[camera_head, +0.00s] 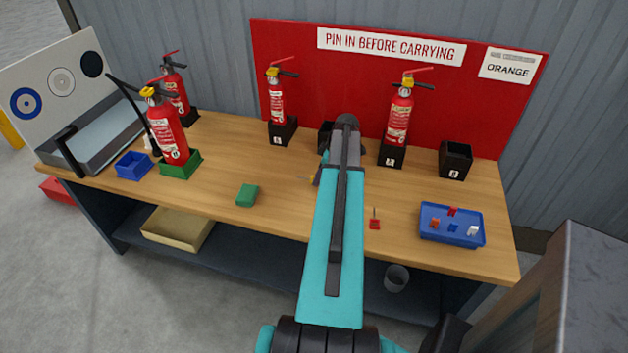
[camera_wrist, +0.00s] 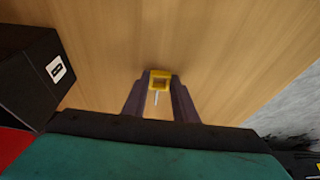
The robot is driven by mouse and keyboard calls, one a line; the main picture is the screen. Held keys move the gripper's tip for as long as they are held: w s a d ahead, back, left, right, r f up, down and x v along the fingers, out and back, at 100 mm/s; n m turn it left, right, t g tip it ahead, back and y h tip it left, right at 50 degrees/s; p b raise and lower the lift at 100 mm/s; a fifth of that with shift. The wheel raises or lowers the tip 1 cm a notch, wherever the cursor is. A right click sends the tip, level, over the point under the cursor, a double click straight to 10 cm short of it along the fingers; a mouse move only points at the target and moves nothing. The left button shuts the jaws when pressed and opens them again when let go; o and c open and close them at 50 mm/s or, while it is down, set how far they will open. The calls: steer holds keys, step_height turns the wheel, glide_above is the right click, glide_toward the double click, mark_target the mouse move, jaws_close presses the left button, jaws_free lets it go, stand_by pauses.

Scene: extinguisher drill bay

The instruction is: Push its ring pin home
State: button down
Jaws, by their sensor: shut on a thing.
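My gripper (camera_wrist: 160,88) is shut on a yellow ring pin (camera_wrist: 159,74), seen between the two dark fingers in the wrist view, with its thin pale shaft visible. In the head view the ring pin (camera_head: 312,180) shows just left of my arm, above the wooden bench; the arm hides most of the gripper. Red extinguishers stand upright: one in a green holder (camera_head: 181,166) at left, one behind it (camera_head: 173,85), one at middle (camera_head: 277,100), and one at right (camera_head: 399,118). I cannot tell whether their pin holes are empty.
A blue tray (camera_head: 432,238) with small blocks lies at right. A black holder (camera_head: 457,160) stands empty. A green block (camera_head: 247,195), a red piece (camera_head: 375,224) and a blue bin (camera_head: 133,165) are on the bench (camera_head: 225,150). A red backboard (camera_head: 350,75) stands behind.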

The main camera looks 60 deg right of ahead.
mark_target(313, 179)
steer(key=shift+r+p, duration=0.45)
steer(key=shift+r, duration=0.9)
steer(key=shift+w+a+r, duration=0.15)
steer(key=shift+w, duration=0.1)
steer(key=w+a+r, duration=0.5)
steer(key=w+a, duration=0.2)
steer(key=a, duration=0.2)
steer(key=w+a+r+m, duration=0.1)
steer(key=w+a+r, duration=0.3)
steer(key=w+a, duration=0.4)
steer(key=w+a+r, duration=0.5)
steer(key=w+a, duration=0.1)
steer(key=a, duration=0.4)
steer(key=a+r+m, duration=0.1)
steer(key=a+r, duration=0.2)
steer(key=a, duration=0.7)
steer(key=w+a+r, duration=0.1)
steer(key=a+r, duration=0.3)
steer(key=a, duration=0.6)
steer(key=w+a+r+m+h, duration=0.1)
steer(key=a+r, duration=0.3)
steer(key=a, duration=0.6)
steer(key=shift+w+a+r+m, duration=0.25)
steer(key=shift+a+m, duration=0.05)
steer(key=shift+a, duration=0.05)
steer(key=shift+w, duration=0.1)
